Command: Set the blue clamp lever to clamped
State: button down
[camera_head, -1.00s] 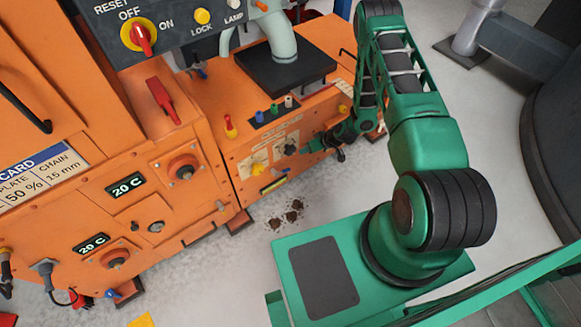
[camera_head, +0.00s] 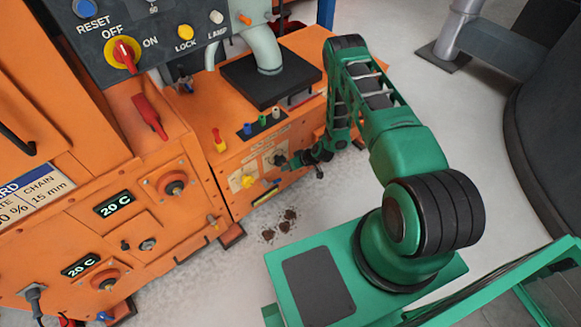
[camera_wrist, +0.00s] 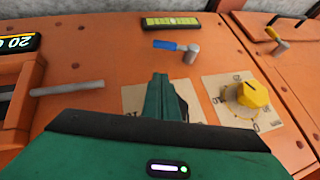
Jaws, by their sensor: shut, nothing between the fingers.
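The blue clamp lever (camera_wrist: 168,45) shows in the wrist view, above and slightly right of my fingertips. Its blue handle points left from a grey round pivot (camera_wrist: 192,53) on the orange panel. My gripper (camera_wrist: 159,80) is shut and empty, its green fingers together in front of a beige dial plate and apart from the lever in the picture. In the head view my gripper (camera_head: 285,163) is at the front face of the low orange cabinet, by the dark dial. The lever is too small to make out clearly there.
A yellow dial (camera_wrist: 247,98) sits right of my fingers, and a yellow-green level gauge (camera_wrist: 172,22) lies above the lever. A grey rod (camera_wrist: 66,88) sticks out at left. Another small lever (camera_wrist: 275,37) is at upper right. Brown debris (camera_head: 283,224) lies on the floor.

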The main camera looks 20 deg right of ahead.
aim_at(280, 179)
notch_tip(280, 179, down, 7)
jog(key=a, duration=0.2)
jog(key=shift+w+a, duration=0.35)
jog(key=shift+f, duration=0.1)
jog(key=shift+d+f, duration=0.2)
jog(key=shift+f, duration=0.85)
jog(key=a+f+y, duration=0.1)
jog(key=a+f, duration=0.2)
jog(key=f, duration=0.3)
jog(key=shift+s+a+f+m, duration=0.15)
jog(key=shift+s+f+m, duration=0.2)
jog(key=shift+s, duration=0.1)
dwell(0.7)
